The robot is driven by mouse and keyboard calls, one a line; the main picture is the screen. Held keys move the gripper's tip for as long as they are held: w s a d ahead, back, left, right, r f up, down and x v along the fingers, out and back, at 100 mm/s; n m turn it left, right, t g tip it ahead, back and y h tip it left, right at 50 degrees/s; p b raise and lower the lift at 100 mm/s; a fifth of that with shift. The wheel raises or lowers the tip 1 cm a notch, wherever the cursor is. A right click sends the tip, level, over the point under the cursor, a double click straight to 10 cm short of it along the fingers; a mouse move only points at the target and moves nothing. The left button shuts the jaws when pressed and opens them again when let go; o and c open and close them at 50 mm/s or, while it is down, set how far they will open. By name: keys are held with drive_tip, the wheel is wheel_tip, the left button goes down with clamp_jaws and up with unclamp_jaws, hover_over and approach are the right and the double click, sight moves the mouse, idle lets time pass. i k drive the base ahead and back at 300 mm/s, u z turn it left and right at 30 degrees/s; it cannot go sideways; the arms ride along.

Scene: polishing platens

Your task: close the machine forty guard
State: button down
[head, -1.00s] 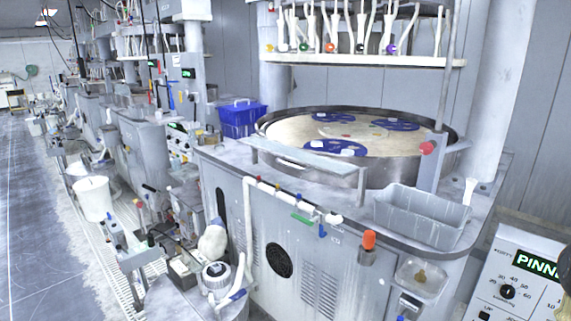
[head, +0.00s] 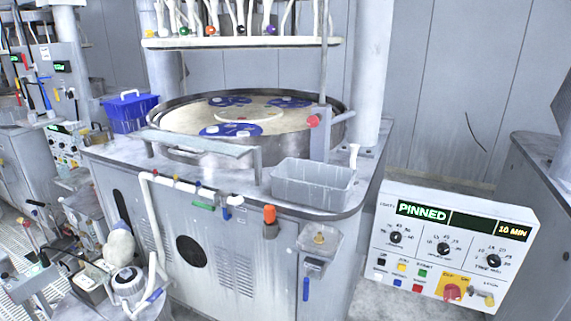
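A polishing machine (head: 255,225) with a wide round platen (head: 285,122) stands in the middle of the head view. Blue discs (head: 230,130) lie on the platen. A flat grey bar (head: 205,143), perhaps the guard, runs across the platen's front left edge; I cannot tell for sure that it is the guard. A grey post (head: 320,133) with a red knob (head: 313,121) stands at the platen's right side. The control panel (head: 455,240) at the right has a small label that seems to read "FORTY", and its display (head: 424,212) reads "PINNED". My gripper is not in view.
A grey open bin (head: 312,185) sits on the machine's front right corner. A blue crate (head: 130,112) is at the back left. A shelf (head: 240,42) with hoses hangs above. Bottles and fittings crowd the lower left. A grey cabinet (head: 545,190) stands at the far right.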

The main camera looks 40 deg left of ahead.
sight(225, 148)
drive_tip(key=z, duration=0.4)
drive_tip(key=k, duration=0.8)
drive_tip(key=u, duration=1.7)
drive_tip(key=i, duration=0.3)
drive_tip(key=z, duration=0.05)
